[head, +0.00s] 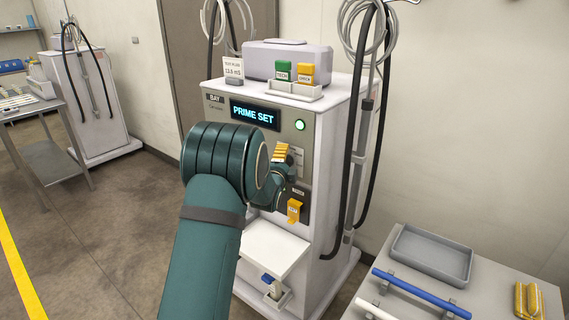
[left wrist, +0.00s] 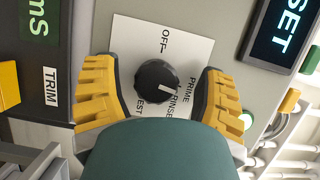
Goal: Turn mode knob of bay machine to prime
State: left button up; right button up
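The bay machine (head: 285,135) stands in the middle of the head view, with a lit display (head: 255,114) reading PRIME SET. Its black mode knob (left wrist: 157,76) sits on a white label plate (left wrist: 140,32) marked OFF, PRIME, RINSE and TEST. The knob's white pointer faces the PRIME and RINSE side; I cannot tell exactly which mark it meets. My left gripper (left wrist: 158,88) is open, its yellow fingers on either side of the knob with gaps between. In the head view my left gripper (head: 284,172) hides the knob. My right gripper is not in view.
A green lamp (head: 300,125) is lit beside the display. A yellow labelled piece (head: 294,209) is on the panel below my gripper. Green and orange blocks and a case (head: 287,59) stand on top. A side table (head: 480,305) with a grey tray (head: 431,256) is at right.

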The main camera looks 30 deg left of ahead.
pick_arm(q)
jog(key=shift+s+f, duration=0.1)
jog(key=v, duration=1.2)
dwell(0.4)
